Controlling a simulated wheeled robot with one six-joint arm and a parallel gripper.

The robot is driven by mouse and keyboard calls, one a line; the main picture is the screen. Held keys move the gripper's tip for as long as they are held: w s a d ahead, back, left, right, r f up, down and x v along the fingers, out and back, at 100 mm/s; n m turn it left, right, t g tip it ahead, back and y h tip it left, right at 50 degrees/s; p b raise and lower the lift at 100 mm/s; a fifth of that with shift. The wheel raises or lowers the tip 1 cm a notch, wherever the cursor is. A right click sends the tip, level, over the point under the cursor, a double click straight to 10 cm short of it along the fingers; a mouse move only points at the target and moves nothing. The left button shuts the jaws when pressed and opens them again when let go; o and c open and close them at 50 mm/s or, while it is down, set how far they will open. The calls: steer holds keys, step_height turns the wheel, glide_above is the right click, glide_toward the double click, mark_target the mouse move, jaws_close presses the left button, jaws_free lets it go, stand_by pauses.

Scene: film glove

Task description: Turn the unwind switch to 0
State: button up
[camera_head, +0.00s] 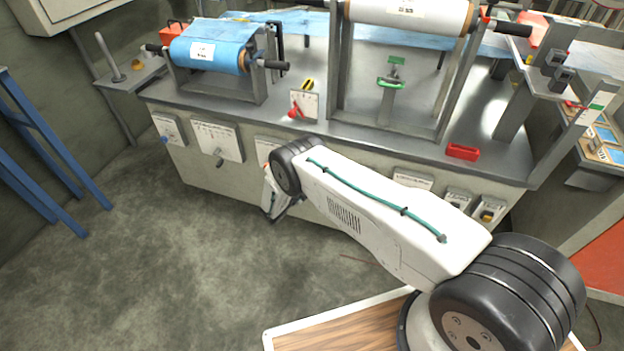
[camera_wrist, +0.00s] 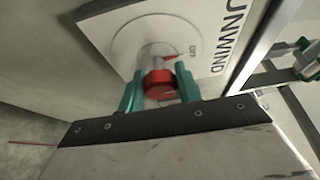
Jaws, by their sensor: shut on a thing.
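The unwind switch is a red knob (camera_wrist: 158,85) on a round pale dial, on a white plate lettered UNWIND (camera_wrist: 232,30) in the wrist view. In the head view, a white plate (camera_head: 267,146) on the bench front, partly hidden by my arm, appears to be the switch's plate. The gripper and knob are hidden there.
The grey bench (camera_head: 240,108) carries a blue film roll (camera_head: 208,52), a white roll (camera_head: 412,14), a small panel with a red lever (camera_head: 305,104) and a red block (camera_head: 462,152). Other white plates (camera_head: 217,138) line its front.

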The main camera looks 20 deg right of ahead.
stand_by(0.4)
steer(key=o, duration=1)
steer(key=shift+c, duration=0.2)
steer(key=v, duration=0.8)
